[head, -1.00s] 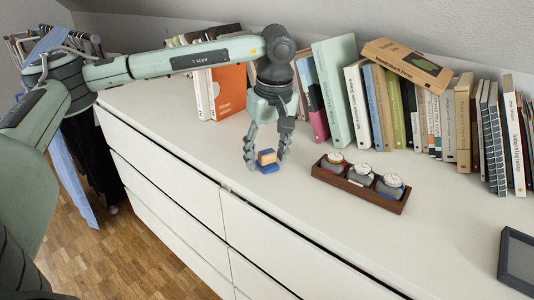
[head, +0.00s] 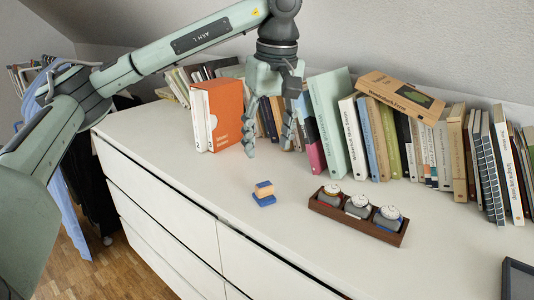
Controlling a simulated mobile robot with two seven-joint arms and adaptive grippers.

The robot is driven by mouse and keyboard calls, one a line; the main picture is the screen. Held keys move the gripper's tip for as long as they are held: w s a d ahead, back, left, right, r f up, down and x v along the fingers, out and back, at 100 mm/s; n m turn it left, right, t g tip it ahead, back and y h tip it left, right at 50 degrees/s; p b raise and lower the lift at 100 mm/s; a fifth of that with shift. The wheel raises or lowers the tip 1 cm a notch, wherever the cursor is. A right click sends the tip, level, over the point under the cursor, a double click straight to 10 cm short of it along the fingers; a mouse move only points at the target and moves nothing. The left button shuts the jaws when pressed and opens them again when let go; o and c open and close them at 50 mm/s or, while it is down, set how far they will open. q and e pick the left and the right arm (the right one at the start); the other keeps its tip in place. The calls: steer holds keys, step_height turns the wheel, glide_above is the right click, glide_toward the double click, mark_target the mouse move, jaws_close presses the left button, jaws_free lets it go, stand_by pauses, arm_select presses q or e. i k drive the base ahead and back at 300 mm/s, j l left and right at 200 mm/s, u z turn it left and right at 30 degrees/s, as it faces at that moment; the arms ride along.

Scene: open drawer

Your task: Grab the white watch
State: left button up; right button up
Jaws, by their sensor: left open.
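A brown wooden tray (head: 325,209) on the white dresser top holds three watches on grey cushions in a row. The left watch (head: 332,190), the middle watch (head: 360,202) and the right watch (head: 390,213) all show pale tops. They are too small for me to tell which one is the white watch. My left gripper (head: 269,146) is open and empty, pointing down above the dresser top, behind and to the left of the tray and clear of it. My right gripper is not in view.
A small orange block on a blue block (head: 263,194) stands left of the tray. A dark frame (head: 519,279) lies at right. The dresser's (head: 180,165) front left top is clear.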

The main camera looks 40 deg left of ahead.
mark_target(359, 206)
steer(key=j+z, duration=0.7)
steer(key=j, duration=0.2)
